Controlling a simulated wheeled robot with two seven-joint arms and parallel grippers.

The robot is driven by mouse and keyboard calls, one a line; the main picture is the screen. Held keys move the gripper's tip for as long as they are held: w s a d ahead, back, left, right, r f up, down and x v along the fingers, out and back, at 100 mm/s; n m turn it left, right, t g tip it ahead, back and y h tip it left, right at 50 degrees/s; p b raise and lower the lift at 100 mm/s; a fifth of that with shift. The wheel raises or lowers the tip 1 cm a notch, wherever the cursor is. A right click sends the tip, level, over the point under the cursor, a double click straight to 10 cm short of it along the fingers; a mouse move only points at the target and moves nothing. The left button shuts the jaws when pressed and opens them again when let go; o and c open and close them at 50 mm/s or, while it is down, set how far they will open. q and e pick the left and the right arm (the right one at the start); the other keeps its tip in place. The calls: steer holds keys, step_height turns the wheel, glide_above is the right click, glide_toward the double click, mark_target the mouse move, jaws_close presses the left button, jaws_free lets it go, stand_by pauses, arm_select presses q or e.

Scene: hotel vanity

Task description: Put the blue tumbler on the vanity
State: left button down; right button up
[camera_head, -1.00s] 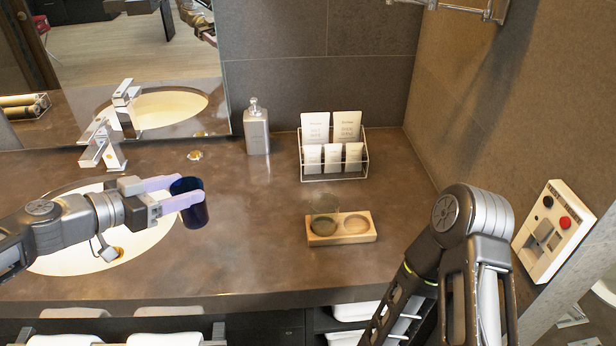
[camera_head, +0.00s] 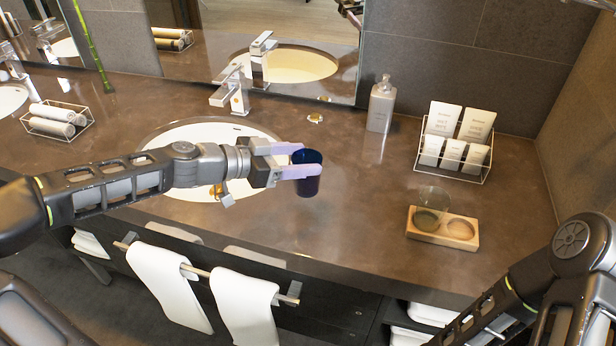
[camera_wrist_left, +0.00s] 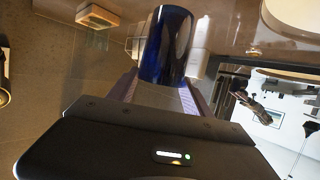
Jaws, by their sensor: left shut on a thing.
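The blue tumbler (camera_head: 309,174) is dark blue and looks upright in the head view, just right of the sink. My left gripper (camera_head: 299,162) is shut on it, with one pale finger on each side. The tumbler also shows between the fingers in the left wrist view (camera_wrist_left: 167,45). It appears to be held above the brown vanity top (camera_head: 345,215); the gap under it is hard to judge. My right arm shows at the lower right of the head view, but its gripper is out of the picture.
A wooden two-hollow holder (camera_head: 441,238) with a clear glass (camera_head: 432,203) in its left hollow stands to the right. Behind are a soap dispenser (camera_head: 381,105) and a wire rack (camera_head: 452,150) of packets. The sink (camera_head: 213,133) lies left. Counter between tumbler and holder is clear.

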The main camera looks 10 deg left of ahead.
arm_select(q)
steer(key=shift+f, duration=0.85)
steer(key=shift+f, duration=1.9)
steer(key=shift+c, duration=2.2)
jaws_free()
steer(key=v, duration=1.2)
